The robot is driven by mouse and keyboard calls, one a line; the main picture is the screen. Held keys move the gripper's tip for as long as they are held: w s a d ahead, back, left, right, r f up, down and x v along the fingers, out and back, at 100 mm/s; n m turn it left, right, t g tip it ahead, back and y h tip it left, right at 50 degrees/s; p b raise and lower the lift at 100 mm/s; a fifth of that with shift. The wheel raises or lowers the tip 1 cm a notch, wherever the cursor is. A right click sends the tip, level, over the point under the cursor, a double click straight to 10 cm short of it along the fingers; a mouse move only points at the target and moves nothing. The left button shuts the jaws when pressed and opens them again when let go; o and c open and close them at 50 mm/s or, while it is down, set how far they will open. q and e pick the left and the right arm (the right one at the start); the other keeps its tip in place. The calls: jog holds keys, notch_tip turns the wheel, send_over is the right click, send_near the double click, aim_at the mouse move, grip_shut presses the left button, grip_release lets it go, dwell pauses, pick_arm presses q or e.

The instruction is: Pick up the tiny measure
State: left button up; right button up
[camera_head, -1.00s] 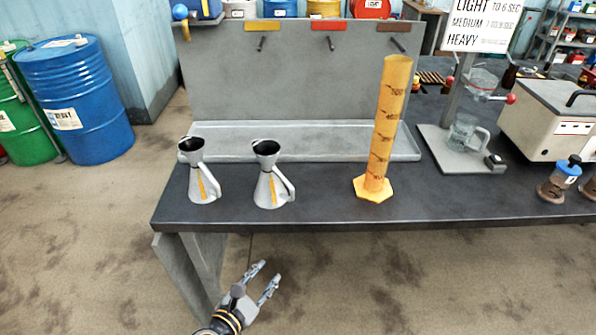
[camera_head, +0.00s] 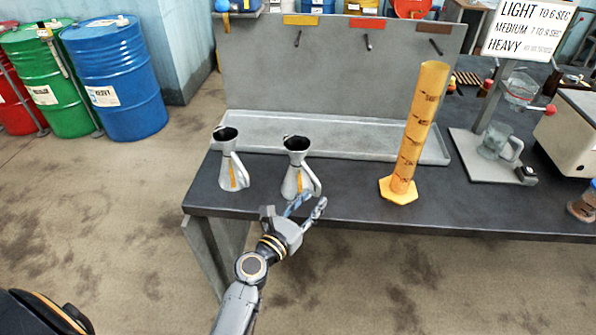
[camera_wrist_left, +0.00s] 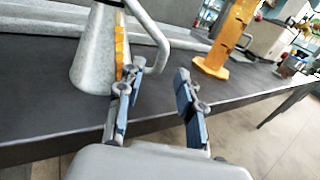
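Two grey metal measures with funnel tops, yellow strips and side handles stand upright on the dark bench, a left measure (camera_head: 231,172) and a right measure (camera_head: 293,181). They look close in size; I cannot tell for certain which is the tiny one. My left gripper (camera_head: 310,206) is open and empty at the bench's front edge, just in front of the right measure's handle side. In the left wrist view, one measure (camera_wrist_left: 92,55) stands beyond the left finger of the gripper (camera_wrist_left: 158,88), not between the fingers; its top is cut off. My right gripper is out of view.
A tall orange graduated cylinder (camera_head: 415,135) stands to the right on the bench (camera_head: 350,205). A grey tray (camera_head: 370,150) lies behind the measures. A stand with a glass mug (camera_head: 494,140) is farther right. Blue (camera_head: 115,80) and green drums stand left on the floor.

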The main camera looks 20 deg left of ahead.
aim_at(317, 192)
pick_arm(q)
jog(key=x, duration=0.4)
jog(key=shift+w+r, duration=0.25)
grip_shut()
